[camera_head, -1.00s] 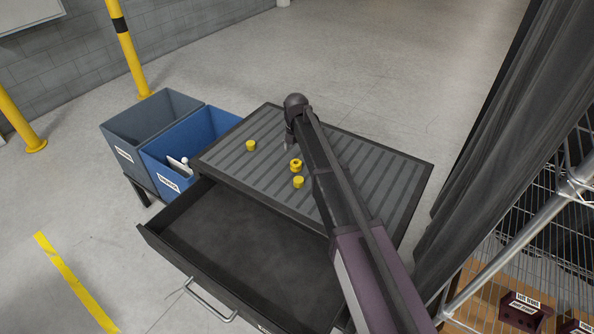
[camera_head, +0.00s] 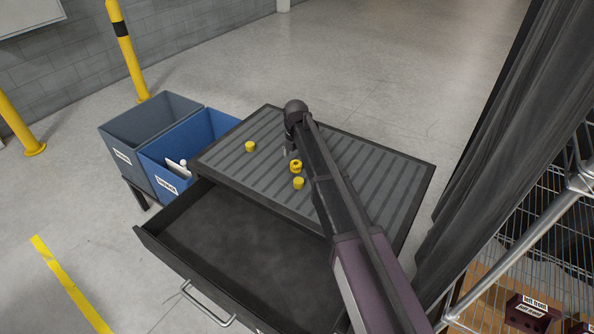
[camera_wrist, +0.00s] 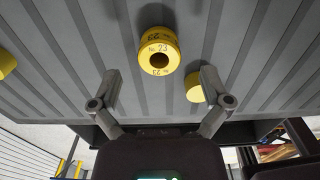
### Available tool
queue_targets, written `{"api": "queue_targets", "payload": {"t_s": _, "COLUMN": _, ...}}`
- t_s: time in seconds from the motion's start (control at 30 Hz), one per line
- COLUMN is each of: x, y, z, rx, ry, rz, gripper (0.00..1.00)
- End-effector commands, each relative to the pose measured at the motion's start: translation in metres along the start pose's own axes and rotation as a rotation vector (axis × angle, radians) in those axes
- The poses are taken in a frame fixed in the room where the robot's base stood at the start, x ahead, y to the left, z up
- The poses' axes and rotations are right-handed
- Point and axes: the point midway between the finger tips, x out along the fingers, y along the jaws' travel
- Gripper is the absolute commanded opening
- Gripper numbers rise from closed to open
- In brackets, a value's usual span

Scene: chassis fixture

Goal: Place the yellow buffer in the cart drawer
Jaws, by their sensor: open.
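Several yellow buffers stand on the ribbed grey top of the cart (camera_head: 380,165). One yellow buffer (camera_head: 250,147) is alone at the left. A ring-shaped one (camera_head: 296,166) is near the middle, and another (camera_head: 299,183) is just in front of it. In the wrist view the ring-shaped buffer (camera_wrist: 159,52), marked 23, lies ahead of my gripper (camera_wrist: 160,82), roughly centred between the fingers and apart from them. Another buffer (camera_wrist: 195,88) is beside the right finger, partly hidden. My gripper is open and empty. The cart drawer (camera_head: 245,245) is pulled out and its visible floor is bare.
A grey bin (camera_head: 140,135) and a blue bin (camera_head: 172,175) with white items stand left of the cart. A dark curtain (camera_head: 480,170) and wire shelving (camera_head: 540,240) are at the right. My arm crosses above the cart's right part.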

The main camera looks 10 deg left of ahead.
Motion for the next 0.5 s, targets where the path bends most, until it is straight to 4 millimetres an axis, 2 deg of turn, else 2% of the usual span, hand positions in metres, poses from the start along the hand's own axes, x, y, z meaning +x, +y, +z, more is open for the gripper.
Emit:
{"api": "queue_targets", "payload": {"t_s": 0.03, "x": 0.009, "y": 0.000, "z": 0.000, "rx": 0.000, "ry": 0.000, "rz": 0.000, "gripper": 0.97}}
{"api": "queue_targets", "payload": {"t_s": 0.2, "x": 0.021, "y": 0.000, "z": 0.000, "rx": 0.000, "ry": 0.000, "rz": 0.000, "gripper": 0.97}}
{"api": "queue_targets", "payload": {"t_s": 0.5, "x": 0.032, "y": 0.000, "z": 0.000, "rx": 0.000, "ry": 0.000, "rz": 0.000, "gripper": 0.97}}
